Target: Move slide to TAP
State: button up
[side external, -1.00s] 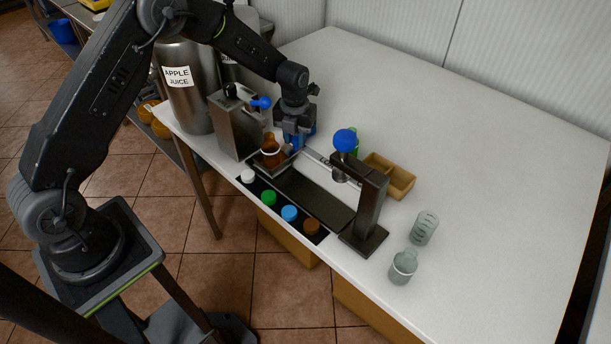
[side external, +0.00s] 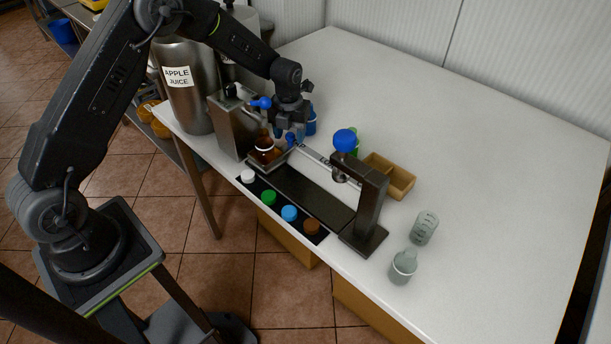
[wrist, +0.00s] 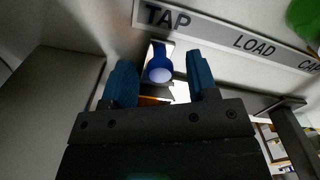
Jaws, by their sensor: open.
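The slide carries a brown bottle (side external: 264,150) upright at the tap end of its dark track (side external: 310,192), beside the grey tap housing (side external: 236,128). The slide's blue handle (side external: 291,139) shows just below my gripper (side external: 289,129). In the wrist view, the handle (wrist: 158,53) lies between the blue fingertips of my gripper (wrist: 161,72), next to the word TAP on the label rail (wrist: 212,27). My fingers are spread, with gaps on both sides of the handle. The bottle is mostly hidden in the wrist view.
A capping press with a blue knob (side external: 345,140) stands at the track's right end. Several coloured caps lie on a black strip (side external: 245,184) along the front edge. The back table is clear.

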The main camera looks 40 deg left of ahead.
jog(key=shift+r, duration=3.5)
jog(key=s+d+r+n+t, duration=0.2)
jog(key=s+r+n, duration=0.3)
jog(key=r, duration=0.4)
jog(key=s+d+r+n+t, duration=0.2)
jog(key=s+r+n, duration=0.2)
jog(key=r+n, duration=0.4)
jog(key=s+d+r+n+t, duration=0.1)
jog(key=s+d+r+n, duration=0.1)
jog(key=s+n, duration=1.5)
jog(key=s, duration=0.4)
jog(key=shift+d+n+t, duration=0.2)
jog(key=shift+n+t, duration=0.1)
jog(key=shift+n, duration=0.1)
